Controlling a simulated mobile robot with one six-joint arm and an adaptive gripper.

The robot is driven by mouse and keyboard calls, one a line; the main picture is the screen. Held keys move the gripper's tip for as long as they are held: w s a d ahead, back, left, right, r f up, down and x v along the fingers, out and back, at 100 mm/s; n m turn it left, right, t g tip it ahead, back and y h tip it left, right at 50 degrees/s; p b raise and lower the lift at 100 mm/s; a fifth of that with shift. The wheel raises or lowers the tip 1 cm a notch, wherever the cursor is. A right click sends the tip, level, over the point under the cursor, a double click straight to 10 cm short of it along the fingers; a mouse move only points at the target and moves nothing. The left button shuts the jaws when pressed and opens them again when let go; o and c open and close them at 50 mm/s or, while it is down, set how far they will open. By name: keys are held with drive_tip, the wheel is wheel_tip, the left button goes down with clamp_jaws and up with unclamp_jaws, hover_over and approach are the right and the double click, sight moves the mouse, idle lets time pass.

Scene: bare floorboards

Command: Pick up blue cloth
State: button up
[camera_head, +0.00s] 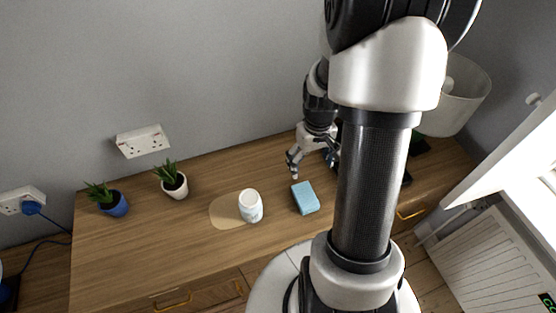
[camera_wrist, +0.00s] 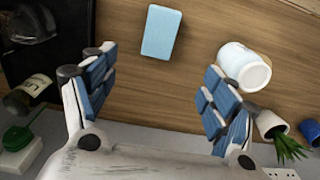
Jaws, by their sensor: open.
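The blue cloth (camera_head: 305,197) is a light blue, block-like piece lying flat on the wooden cabinet top, right of the white cup. It also shows in the wrist view (camera_wrist: 161,31) at the top middle, lying ahead of the fingertips and between their two sides. My gripper (camera_head: 313,164) is above the cabinet top, behind the cloth in the head view, with its fingers spread. In the wrist view my gripper (camera_wrist: 158,80) shows both blue-padded fingers wide apart with nothing between them. The cloth is apart from both fingers.
Two potted plants, one in a blue pot (camera_head: 114,205) and one in a white pot (camera_head: 175,187), stand farther left. A lamp (camera_head: 456,95) is at right. The front left top is clear.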

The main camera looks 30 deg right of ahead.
drive_tip(key=b, duration=0.4)
hover_over(305, 194)
drive_tip(key=f, duration=1.2)
drive_tip(key=shift+s, duration=0.2)
drive_tip(key=shift+w+f+b, duration=0.15)
drive_tip(key=shift+f+b, duration=0.3)
drive_tip(key=shift+f, duration=1.05)
drive_tip(key=shift+w+f+b, duration=0.1)
drive_tip(key=shift+f+b, duration=0.35)
drive_tip(key=shift+f, duration=1)
drive_tip(key=shift+r, duration=0.1)
drive_tip(key=shift+c, duration=0.3)
drive_tip(key=c, duration=1.1)
wheel_tip(305, 194, up, 20)
drive_tip(key=p, duration=0.6)
